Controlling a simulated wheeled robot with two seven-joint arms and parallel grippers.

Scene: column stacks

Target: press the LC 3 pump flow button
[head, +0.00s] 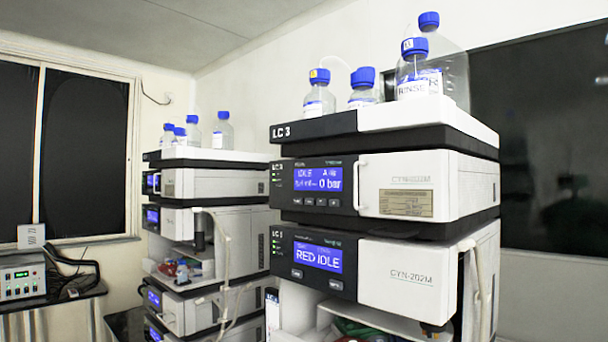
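The LC 3 stack stands at the right, with its "LC 3" label (282,132) on the dark top tray edge. Below it is the pump module (405,170), whose blue screen (318,179) reads idle and 0 bar. A row of small buttons (321,202) sits under that screen. Their markings are too small to read, so I cannot tell which is the flow button. A second module (400,280) below has a blue screen (318,255) reading "RED IDLE" and small buttons under it. Neither of my grippers is in view.
Bottles with blue caps (319,95) stand on top of the LC 3 stack. A white handle (357,185) stands out beside the pump panel. A second instrument stack (215,180) stands behind to the left. A bench with a control box (22,278) is at far left.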

